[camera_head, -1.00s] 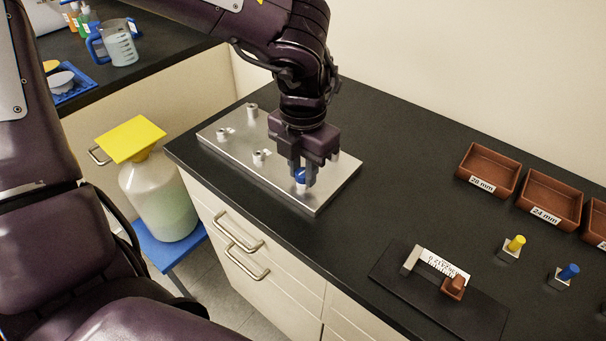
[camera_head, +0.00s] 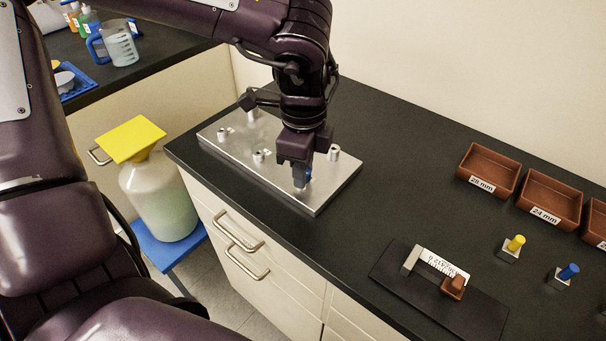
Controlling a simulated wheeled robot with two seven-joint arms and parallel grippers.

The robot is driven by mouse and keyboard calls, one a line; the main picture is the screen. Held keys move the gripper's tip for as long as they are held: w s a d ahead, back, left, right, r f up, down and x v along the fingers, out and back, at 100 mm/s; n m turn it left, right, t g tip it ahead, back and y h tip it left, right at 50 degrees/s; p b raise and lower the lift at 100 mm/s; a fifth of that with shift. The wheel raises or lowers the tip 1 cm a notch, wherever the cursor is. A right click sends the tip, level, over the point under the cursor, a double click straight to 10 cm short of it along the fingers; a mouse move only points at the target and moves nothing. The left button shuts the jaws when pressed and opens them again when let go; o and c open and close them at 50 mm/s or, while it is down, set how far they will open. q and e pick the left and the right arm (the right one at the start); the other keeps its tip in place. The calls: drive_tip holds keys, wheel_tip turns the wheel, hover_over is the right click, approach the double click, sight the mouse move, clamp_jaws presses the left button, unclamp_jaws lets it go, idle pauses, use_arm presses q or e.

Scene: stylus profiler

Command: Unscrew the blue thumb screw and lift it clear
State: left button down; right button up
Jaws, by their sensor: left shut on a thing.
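The blue thumb screw (camera_head: 308,175) is at the front right part of the silver metal plate (camera_head: 285,188). It stands over a small silver post, and most of it is hidden behind the fingers. My left gripper (camera_head: 303,175) points straight down and is shut on the blue screw. I cannot tell whether the screw is still threaded in its post. My right gripper is out of view.
Several other silver posts, one at the right (camera_head: 334,153), stand on the plate. A caliper-like gauge (camera_head: 438,268) lies on a dark mat. Yellow-topped (camera_head: 515,244) and blue-topped (camera_head: 568,272) pieces stand nearby. Brown trays (camera_head: 489,171) line the back right. The middle counter is clear.

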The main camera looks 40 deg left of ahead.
use_arm(q)
drive_tip(key=n, duration=0.7)
drive_tip(key=shift+s+f, duration=0.1)
drive_tip(key=n, duration=0.7)
drive_tip(key=shift+n, duration=0.4)
drive_tip(key=c, duration=1.4)
unclamp_jaws()
drive_tip(key=m, duration=0.8)
drive_tip(key=shift+m, duration=0.4)
drive_tip(key=m, duration=0.4)
drive_tip(key=shift+m, duration=0.4)
drive_tip(key=m, duration=0.4)
drive_tip(key=shift+m, duration=0.4)
drive_tip(key=m, duration=0.4)
drive_tip(key=shift+m, duration=0.4)
drive_tip(key=m, duration=0.4)
drive_tip(key=shift+m, duration=0.4)
drive_tip(key=m, duration=0.4)
drive_tip(key=shift+m, duration=0.3)
drive_tip(key=m, duration=0.4)
